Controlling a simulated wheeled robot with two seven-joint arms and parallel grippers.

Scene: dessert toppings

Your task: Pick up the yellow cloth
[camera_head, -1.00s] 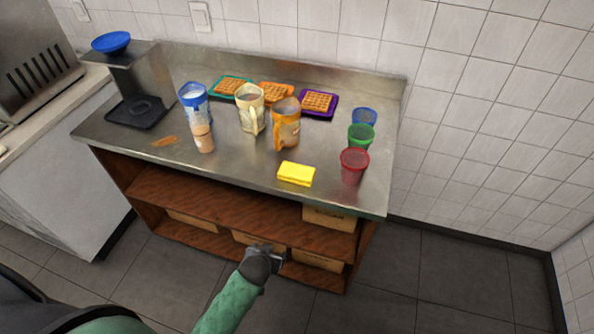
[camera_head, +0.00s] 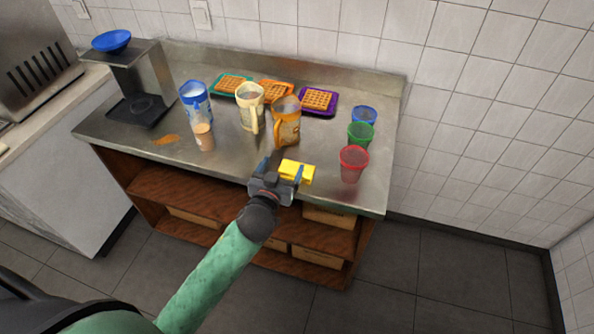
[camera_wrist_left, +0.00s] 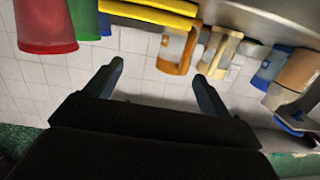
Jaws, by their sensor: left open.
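The yellow cloth (camera_head: 297,171) is a folded block lying near the front edge of the steel counter. In the left wrist view the cloth (camera_wrist_left: 148,12) shows at the top, beyond the fingertips. My left gripper (camera_head: 281,168) is open at the counter's front edge, with its fingers pointing toward the counter. Its right finger overlaps the cloth in the head view; I cannot tell whether they touch. Both fingers of the left gripper (camera_wrist_left: 158,75) show spread in the left wrist view with nothing between them. My right gripper is not in view.
Right of the cloth stand a red cup (camera_head: 353,165), a green cup (camera_head: 361,134) and a blue cup (camera_head: 364,116). Behind it is an orange jug (camera_head: 287,122), with a cream jug (camera_head: 250,107) farther left. A bottle (camera_head: 204,136) stands left. A brown spill (camera_head: 166,140) marks the counter (camera_head: 232,165).

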